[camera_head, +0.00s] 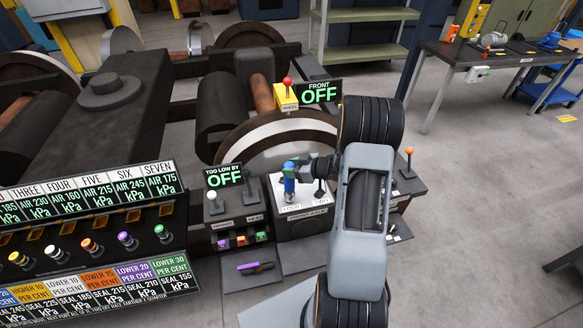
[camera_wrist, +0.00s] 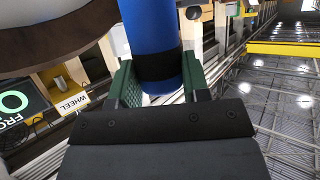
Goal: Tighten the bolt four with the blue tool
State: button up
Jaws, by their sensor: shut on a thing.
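The blue tool (camera_head: 289,185) stands about upright on the light top plate (camera_head: 300,201) of a dark box beside the wheel. It is at the left of that plate, near a small label that is too small to read surely. My gripper (camera_head: 297,166) reaches in from the right and is shut on the tool's upper part. In the wrist view the blue tool (camera_wrist: 152,32), with a black band, sits between the green fingers of my gripper (camera_wrist: 159,85). Any bolt under the tool is hidden, so I cannot tell whether the tool is seated on bolt four.
A dark lever (camera_head: 320,190) stands right of the tool. A purple-handled tool (camera_head: 256,267) lies in front. A panel of coloured knobs (camera_head: 90,244) fills the left.

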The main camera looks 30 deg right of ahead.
jog(key=shift+f+b, duration=0.6)
jog(key=shift+f, duration=0.6)
dwell(2.6)
jog(key=shift+r, duration=0.15)
jog(key=shift+r+p, duration=3.3)
jog(key=shift+r, duration=0.2)
jog(key=shift+a+f, duration=0.1)
